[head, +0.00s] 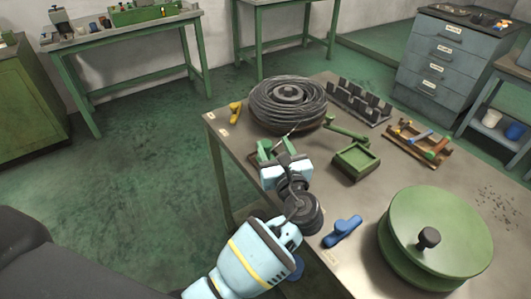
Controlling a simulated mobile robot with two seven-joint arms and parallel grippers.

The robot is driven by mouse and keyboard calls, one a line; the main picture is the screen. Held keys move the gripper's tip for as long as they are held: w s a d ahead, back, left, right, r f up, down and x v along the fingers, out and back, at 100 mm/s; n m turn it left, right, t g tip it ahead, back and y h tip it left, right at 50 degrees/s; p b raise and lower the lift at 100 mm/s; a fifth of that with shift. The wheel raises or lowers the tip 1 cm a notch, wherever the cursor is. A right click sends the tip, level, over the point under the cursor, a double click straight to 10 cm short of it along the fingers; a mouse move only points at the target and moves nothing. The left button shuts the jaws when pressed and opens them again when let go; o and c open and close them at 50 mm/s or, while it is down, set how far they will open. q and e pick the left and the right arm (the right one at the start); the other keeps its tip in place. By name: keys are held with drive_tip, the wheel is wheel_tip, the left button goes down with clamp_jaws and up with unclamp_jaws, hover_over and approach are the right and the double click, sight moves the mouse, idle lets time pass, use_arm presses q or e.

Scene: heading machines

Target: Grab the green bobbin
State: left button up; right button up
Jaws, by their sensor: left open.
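The green bobbin (450,222) is a large, round, flanged drum with a dark knob on top. It stands upright on the near right part of the metal table (232,138). My left gripper (278,150) is over the table, left of the bobbin and well apart from it. Its jaws are open, and they point away towards the wire coil (288,101). I see nothing clearly held in them. My right gripper is not in view.
A blue tool (343,231) lies between my left arm and the bobbin. A green tray (355,162), a dark slotted rack (359,102) and a wooden tool rack (417,143) stand farther back. A yellow item (235,112) lies near the left edge.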

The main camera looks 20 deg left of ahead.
use_arm(q)
drive_tip(key=b, duration=0.1)
approach(267, 152)
drive_tip(key=x, duration=0.4)
drive_tip(key=shift+w+a+f, duration=0.15)
drive_tip(key=shift+w+f, duration=0.1)
drive_tip(key=shift+w+a, duration=0.35)
drive_tip(key=shift+w, duration=0.1)
drive_tip(key=x, duration=0.5)
drive_tip(key=shift+w+a+b, duration=0.2)
drive_tip(key=shift+w+b, duration=0.05)
drive_tip(key=shift+b, duration=0.05)
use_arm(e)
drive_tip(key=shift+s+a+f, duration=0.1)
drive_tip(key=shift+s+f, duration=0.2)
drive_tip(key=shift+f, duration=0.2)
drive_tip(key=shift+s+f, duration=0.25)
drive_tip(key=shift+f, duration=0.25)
use_arm(q)
drive_tip(key=c, duration=0.9)
drive_tip(key=shift+c, duration=0.2)
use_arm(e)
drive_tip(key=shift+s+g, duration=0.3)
use_arm(q)
drive_tip(key=shift+r, duration=0.15)
